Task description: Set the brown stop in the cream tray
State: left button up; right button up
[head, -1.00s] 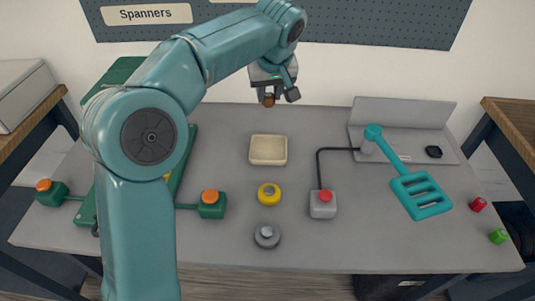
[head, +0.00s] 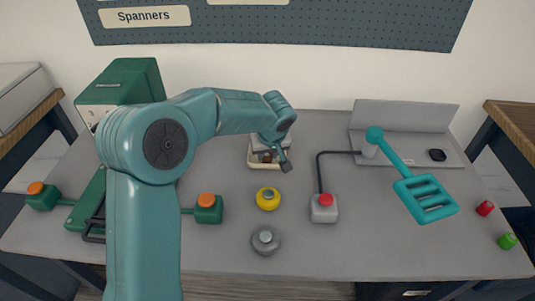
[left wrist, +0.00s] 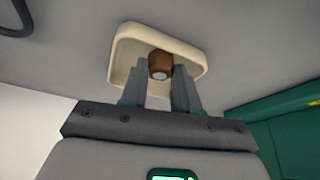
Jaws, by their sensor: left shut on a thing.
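The cream tray (head: 254,163) lies on the grey table near the back middle, partly hidden by my left gripper. It also shows in the left wrist view (left wrist: 122,55). My left gripper (head: 272,160) is over the tray, shut on the brown stop (head: 267,158). In the left wrist view the brown stop (left wrist: 160,62) sits between the fingertips of the gripper (left wrist: 160,75), with the tray around and behind it. I cannot tell whether the stop touches the tray floor. My right gripper is not in view.
A yellow round piece (head: 268,198) and a grey knob (head: 265,240) stand in front of the tray. A grey box with a red button (head: 324,207) is to the right, a teal slotted tool (head: 425,198) beyond it. A green machine (head: 125,85) stands left.

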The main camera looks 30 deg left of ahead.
pick_arm(q)
jog(key=shift+f, duration=0.15)
jog(key=shift+f, duration=0.15)
jog(key=o, duration=1)
jog(key=shift+d+r, duration=0.1)
jog(key=shift+r, duration=0.45)
jog(key=v, duration=1.1)
jog(key=shift+s+p, duration=0.2)
jog(key=shift+p, duration=0.2)
